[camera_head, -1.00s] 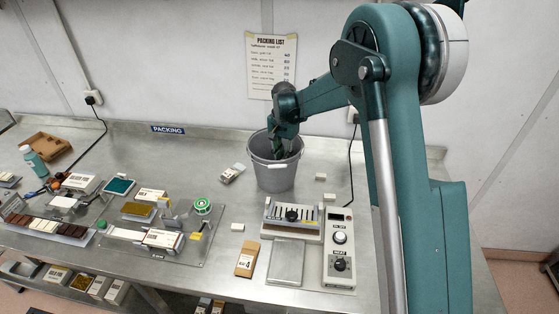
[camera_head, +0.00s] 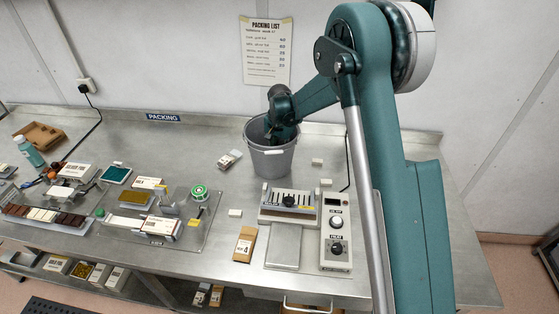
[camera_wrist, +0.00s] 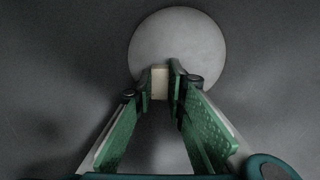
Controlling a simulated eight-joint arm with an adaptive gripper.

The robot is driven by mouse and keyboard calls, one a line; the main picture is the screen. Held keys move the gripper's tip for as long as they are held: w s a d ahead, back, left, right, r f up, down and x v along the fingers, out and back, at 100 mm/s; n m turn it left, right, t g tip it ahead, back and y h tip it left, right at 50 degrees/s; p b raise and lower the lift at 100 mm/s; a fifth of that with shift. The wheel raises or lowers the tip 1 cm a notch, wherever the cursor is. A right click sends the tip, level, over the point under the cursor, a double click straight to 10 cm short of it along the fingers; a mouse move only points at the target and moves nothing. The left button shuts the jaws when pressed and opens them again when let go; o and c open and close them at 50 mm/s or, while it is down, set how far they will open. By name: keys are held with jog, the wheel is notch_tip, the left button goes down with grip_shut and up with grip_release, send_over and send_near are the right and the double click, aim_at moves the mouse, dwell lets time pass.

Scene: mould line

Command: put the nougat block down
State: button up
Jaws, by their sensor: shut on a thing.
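The nougat block (camera_wrist: 159,82) is a small cream-white block, seen end-on in the wrist view. My gripper (camera_wrist: 161,92) is shut on it, with a green pad on each side. The gripper reaches down inside the grey bucket (camera_head: 271,163), which stands at the back middle of the bench. In the wrist view the bucket's round pale floor (camera_wrist: 178,35) lies beyond the block; I cannot tell how far below. In the head view the bucket wall hides the fingertips and the block.
Pale small blocks lie right of the bucket (camera_head: 317,162) and in front of it (camera_head: 235,213). A heat sealer (camera_head: 289,203) and its control box (camera_head: 336,235) stand in front. The bench (camera_head: 190,150) behind that carton is clear.

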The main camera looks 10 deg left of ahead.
jog(key=shift+f, duration=1.2)
jog(key=shift+f, duration=0.15)
jog(key=o, duration=0.7)
notch_tip(320, 180, up, 12)
jog(key=shift+o, duration=0.4)
